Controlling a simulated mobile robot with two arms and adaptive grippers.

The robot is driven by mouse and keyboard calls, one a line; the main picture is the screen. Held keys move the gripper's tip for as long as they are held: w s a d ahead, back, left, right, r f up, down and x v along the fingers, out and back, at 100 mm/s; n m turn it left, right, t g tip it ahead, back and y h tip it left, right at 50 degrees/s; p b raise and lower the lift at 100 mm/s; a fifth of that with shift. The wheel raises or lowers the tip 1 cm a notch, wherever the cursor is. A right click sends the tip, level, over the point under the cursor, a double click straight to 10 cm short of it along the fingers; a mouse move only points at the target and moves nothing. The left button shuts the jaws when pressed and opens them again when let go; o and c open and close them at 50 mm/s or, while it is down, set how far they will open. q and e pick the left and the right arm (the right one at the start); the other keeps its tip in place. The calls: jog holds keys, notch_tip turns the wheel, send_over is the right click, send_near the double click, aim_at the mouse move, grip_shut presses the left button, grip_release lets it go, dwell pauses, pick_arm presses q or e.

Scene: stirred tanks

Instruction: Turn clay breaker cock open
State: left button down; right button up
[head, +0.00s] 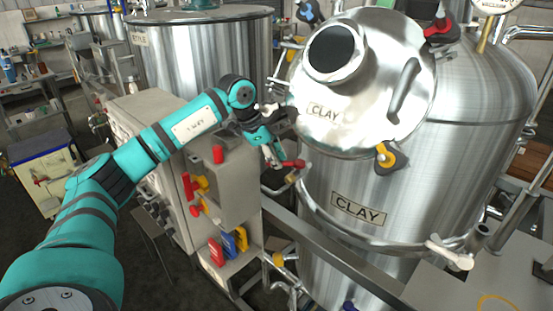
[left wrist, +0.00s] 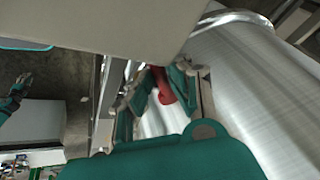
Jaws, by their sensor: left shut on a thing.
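The clay tank (head: 345,178) is a shiny steel vessel at the right of the head view, with CLAY plates on its wall and round hatch. A small red cock handle (head: 296,164) is beside its left wall, by the grey control box. My left gripper (head: 277,158) reaches in from the left and is shut on this red handle. In the left wrist view the red handle (left wrist: 163,88) lies between the two fingers of the left gripper (left wrist: 160,80). The cock's body is mostly hidden, so I cannot tell its exact turn.
The grey control box (head: 228,185) with red, yellow and blue switches stands close under my left arm. A steel rail (head: 320,250) crosses below. Another steel tank (head: 195,60) stands behind.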

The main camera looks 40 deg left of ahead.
pick_arm(q)
jog(key=shift+d, duration=0.1)
jog(key=shift+s+n, duration=0.1)
jog(key=shift+n, duration=0.2)
jog(key=c, duration=1.3)
grip_release()
jog(key=v, duration=1.2)
pick_arm(e)
jog(key=shift+s+a, duration=0.1)
jog(key=shift+a, duration=0.35)
